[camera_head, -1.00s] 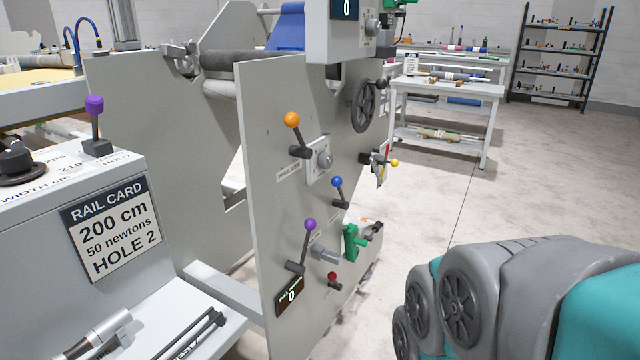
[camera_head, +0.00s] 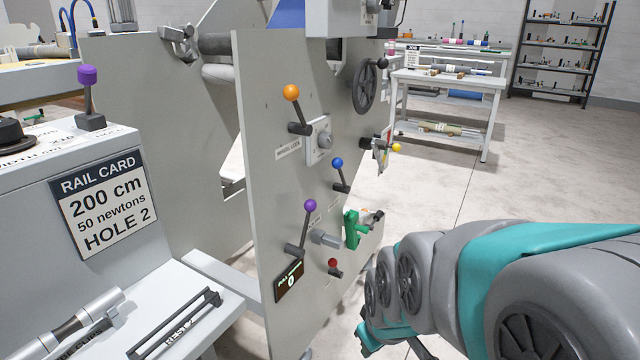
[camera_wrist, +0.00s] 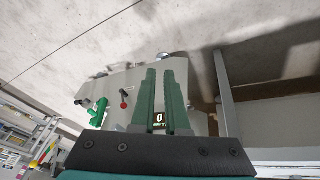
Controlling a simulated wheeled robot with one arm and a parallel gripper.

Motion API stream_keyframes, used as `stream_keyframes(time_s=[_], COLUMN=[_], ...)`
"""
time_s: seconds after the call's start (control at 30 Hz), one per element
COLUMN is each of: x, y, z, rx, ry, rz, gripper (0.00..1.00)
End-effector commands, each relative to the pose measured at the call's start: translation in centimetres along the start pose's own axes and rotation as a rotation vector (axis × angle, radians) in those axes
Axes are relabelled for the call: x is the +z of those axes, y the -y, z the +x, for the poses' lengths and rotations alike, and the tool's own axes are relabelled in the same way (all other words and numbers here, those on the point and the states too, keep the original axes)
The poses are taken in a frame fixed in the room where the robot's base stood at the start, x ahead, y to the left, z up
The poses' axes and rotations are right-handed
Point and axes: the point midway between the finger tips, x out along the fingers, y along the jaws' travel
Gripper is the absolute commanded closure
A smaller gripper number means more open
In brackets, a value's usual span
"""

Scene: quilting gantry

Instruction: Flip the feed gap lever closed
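A grey side panel (camera_head: 275,90) carries several ball-topped levers: orange (camera_head: 292,93), blue (camera_head: 337,163), purple (camera_head: 310,205), red (camera_head: 333,263) and yellow (camera_head: 396,148). Their small labels are not legible, so I cannot tell which one is the feed gap lever. The orange, blue and purple levers point up, leaning slightly. In the wrist view my gripper (camera_wrist: 164,72) shows two green fingers apart with nothing between them, facing the lower panel. The red knob (camera_wrist: 124,105) is left of the fingers, and a display reading 0 (camera_wrist: 159,118) shows between them.
A green clamp-like part (camera_head: 352,229) and a grey stub (camera_head: 325,238) stick out beside the purple lever. A handwheel (camera_head: 365,88) is higher up. A console with a rail card (camera_head: 103,205) stands left. A white table (camera_head: 450,85) is behind; the floor right of the panel is open.

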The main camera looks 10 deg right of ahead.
Motion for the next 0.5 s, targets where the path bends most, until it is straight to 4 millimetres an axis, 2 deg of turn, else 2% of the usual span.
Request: stream_keyframes(time_s=[0.03,0.1,0.2,0.5], x=[-1.4,-3.9,-7.2,-16.3], y=[-0.4,-1.3,-2.5,-5.7], z=[1.7,2.7,4.1,5.8], rx=[0.026,0.072,0.149,0.456], ry=[-0.051,-0.130,-0.231,-0.491], rz=[-0.052,-0.127,-0.234,-0.545], gripper=[0.95,1.00,1.00,1.00])
